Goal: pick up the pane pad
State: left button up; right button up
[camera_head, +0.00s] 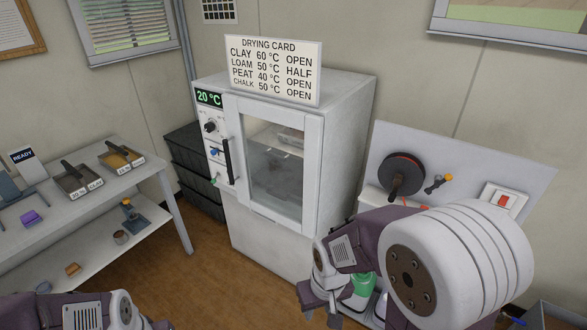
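I cannot tell for sure which thing is the pane pad. A small purple block (31,217) lies on the upper surface of the left bench, and a small tan block (72,269) lies on its lower shelf. My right gripper (322,306) hangs low in front of the white drying oven (279,150), well apart from both blocks. Its fingers are too small and partly hidden to show whether they are open or what is between them. My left arm shows only at the bottom left edge; its gripper is out of the picture.
The oven's glass door is closed, and its display reads 20 °C. Two trays (77,181) (120,158) stand on the left bench (100,215). A green-and-white container (363,284) is partly behind my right arm. A board with a dark reel (401,176) stands right. Brown floor lies open between.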

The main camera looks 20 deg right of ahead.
aim_at(31, 218)
jog(key=u, duration=1.3)
